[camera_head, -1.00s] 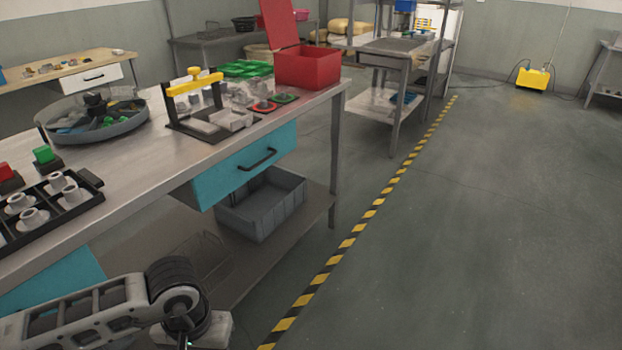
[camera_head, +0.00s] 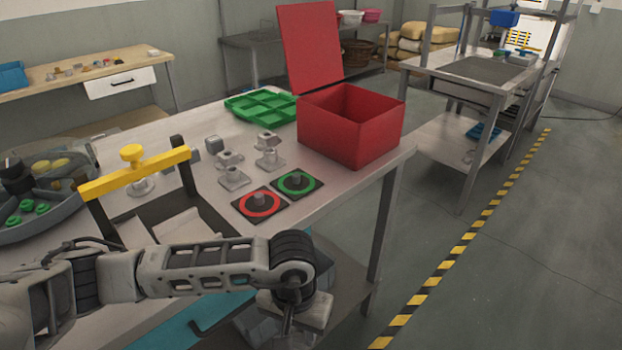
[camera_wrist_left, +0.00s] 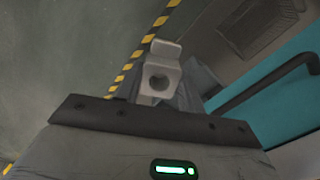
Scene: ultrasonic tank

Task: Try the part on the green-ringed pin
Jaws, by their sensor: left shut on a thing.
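The green-ringed pin (camera_head: 296,181) is a short grey stub inside a green ring on a black square plate. It stands on the workbench in front of the red box. A red-ringed pin (camera_head: 260,202) is beside it to the left. My left gripper (camera_wrist_left: 152,110) is shut on a grey metal part (camera_wrist_left: 162,72) with a round hole and a bent tab. In the head view my left wrist is at the bottom centre, nearer the camera than the pins and beside the bench front. The part's shape is not clear there. My right gripper is not in view.
A red open-lidded box (camera_head: 352,132) stands right behind the pins. Several grey parts (camera_head: 234,178) sit left of them, near a green tray (camera_head: 262,106). A yellow-topped frame (camera_head: 135,170) stands further left. The floor right of the bench is clear.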

